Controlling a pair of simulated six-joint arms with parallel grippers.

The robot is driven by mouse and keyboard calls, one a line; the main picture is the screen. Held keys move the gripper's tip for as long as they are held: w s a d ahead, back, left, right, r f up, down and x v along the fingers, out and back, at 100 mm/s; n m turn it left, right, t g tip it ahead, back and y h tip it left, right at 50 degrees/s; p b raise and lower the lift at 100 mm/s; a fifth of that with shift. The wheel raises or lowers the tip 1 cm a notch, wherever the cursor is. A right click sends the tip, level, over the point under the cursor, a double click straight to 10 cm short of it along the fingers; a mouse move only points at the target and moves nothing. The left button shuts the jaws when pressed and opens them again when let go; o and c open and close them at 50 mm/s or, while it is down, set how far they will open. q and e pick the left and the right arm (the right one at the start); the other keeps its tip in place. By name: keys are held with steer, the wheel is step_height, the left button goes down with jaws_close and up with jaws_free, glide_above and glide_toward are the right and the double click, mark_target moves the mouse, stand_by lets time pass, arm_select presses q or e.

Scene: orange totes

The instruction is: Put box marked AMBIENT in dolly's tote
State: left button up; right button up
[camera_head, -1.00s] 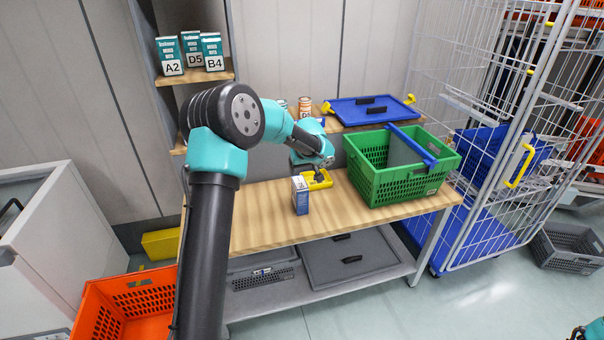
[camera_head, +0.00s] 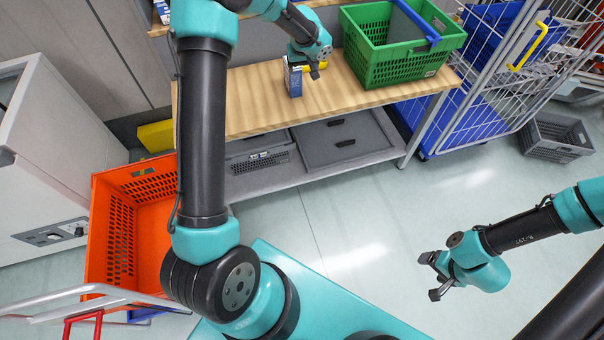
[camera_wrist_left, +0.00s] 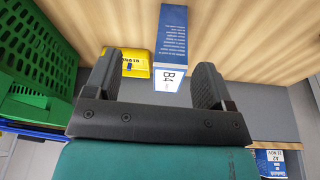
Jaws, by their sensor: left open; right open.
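My left gripper (camera_head: 316,68) is close beside the box, open and empty. In the left wrist view the open fingers (camera_wrist_left: 156,78) point toward the box, which lies beyond them. An orange tote (camera_head: 107,220) sits low at the left, near red and white handle bars (camera_head: 85,312). My right gripper (camera_head: 431,276) is open and empty above the floor at right.
A green crate (camera_head: 390,65) stands on the table (camera_head: 230,105), right of the box. Grey totes and lids (camera_head: 340,142) fill the lower shelf. A wire cage trolley (camera_head: 490,105) stands at right. The floor in front is clear.

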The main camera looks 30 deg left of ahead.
arm_select(q)
steer(key=s+d+f+m+g+h, duration=0.1)
steer(key=s+d+f+m+h, duration=0.35)
steer(key=s+d+f, duration=1.15)
steer(key=s+d+f+m, duration=0.1)
steer(key=s+f, duration=0.2)
steer(key=s, duration=0.5)
steer(key=s+d+f, duration=0.2)
steer(key=s+f, duration=0.1)
steer(key=s, duration=0.5)
steer(key=shift+s+f+m+g+h, duration=0.2)
steer(key=shift+s+m+g+h, duration=0.15)
steer(key=shift+g+h, duration=0.1)
steer(key=shift+w+a, duration=0.1)
